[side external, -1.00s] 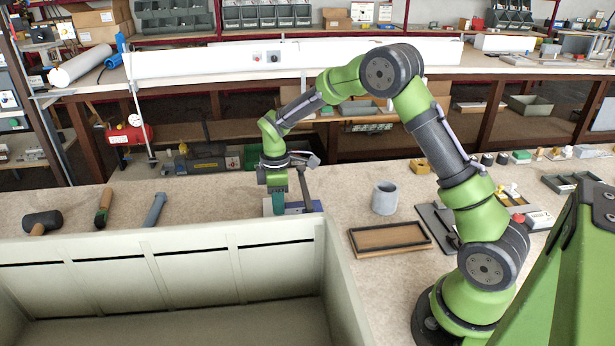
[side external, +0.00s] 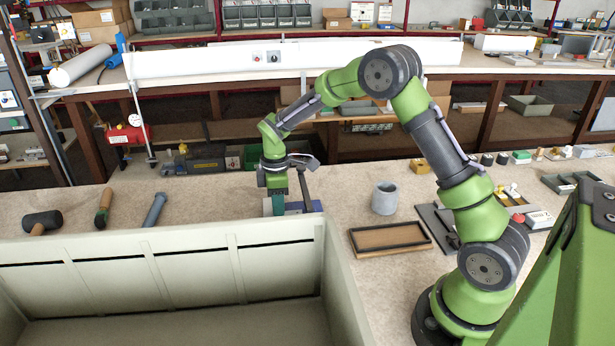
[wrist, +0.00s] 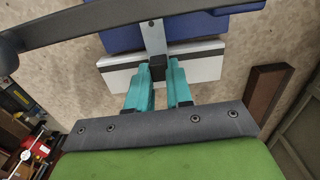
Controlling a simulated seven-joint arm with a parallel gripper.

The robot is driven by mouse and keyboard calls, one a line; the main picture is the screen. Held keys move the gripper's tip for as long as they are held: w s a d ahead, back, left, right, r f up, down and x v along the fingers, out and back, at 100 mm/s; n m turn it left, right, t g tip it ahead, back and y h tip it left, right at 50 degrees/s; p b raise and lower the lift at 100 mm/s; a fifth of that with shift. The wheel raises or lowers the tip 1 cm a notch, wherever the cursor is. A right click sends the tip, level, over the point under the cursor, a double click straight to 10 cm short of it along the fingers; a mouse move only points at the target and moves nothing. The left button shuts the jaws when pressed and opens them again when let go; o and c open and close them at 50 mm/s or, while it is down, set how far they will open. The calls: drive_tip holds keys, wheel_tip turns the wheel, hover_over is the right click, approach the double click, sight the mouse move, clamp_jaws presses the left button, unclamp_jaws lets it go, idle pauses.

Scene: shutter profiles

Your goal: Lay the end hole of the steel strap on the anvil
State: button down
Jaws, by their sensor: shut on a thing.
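The steel strap (wrist: 152,38) is a narrow grey strip with a small dark hole near its far end. It shows in the wrist view, reaching away from my gripper over a white block and a blue body (wrist: 195,28). My gripper (wrist: 158,88) has teal fingers, shut on the near end of the strap at a black piece (wrist: 157,67). In the side view my gripper (side external: 275,206) is low at the blue device (side external: 305,207), beside its dark upright lever (side external: 307,186). The anvil is not clearly distinguishable, and I cannot tell whether the strap touches it.
A dark bar crosses the top of the wrist view close to the strap. A pale open crate (side external: 335,270) stands in front of the device. A grey cup (side external: 385,198) and a brown tray (side external: 390,238) are to the right. A mallet (side external: 42,221) and other tools lie left.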

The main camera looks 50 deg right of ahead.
drive_tip(key=c, duration=0.9)
unclamp_jaws()
drive_tip(key=shift+c, duration=0.2)
wheel_tip(320, 180, up, 16)
drive_tip(key=s+a+r+m+t, duration=0.1)
drive_tip(key=s+m, duration=0.3)
drive_tip(key=s, duration=0.4)
drive_tip(key=s+a+r+m+t+y, duration=0.1)
drive_tip(key=s+a+r+m+t, duration=0.1)
drive_tip(key=s, duration=0.6)
drive_tip(key=s+a+r+m+t+y, duration=0.1)
drive_tip(key=s+a+r+m+t, duration=0.1)
drive_tip(key=s+a+m+t, duration=0.2)
drive_tip(key=s+a+m, duration=0.1)
drive_tip(key=s+m, duration=0.2)
drive_tip(key=shift+s+a, duration=0.15)
drive_tip(key=shift+s, duration=0.25)
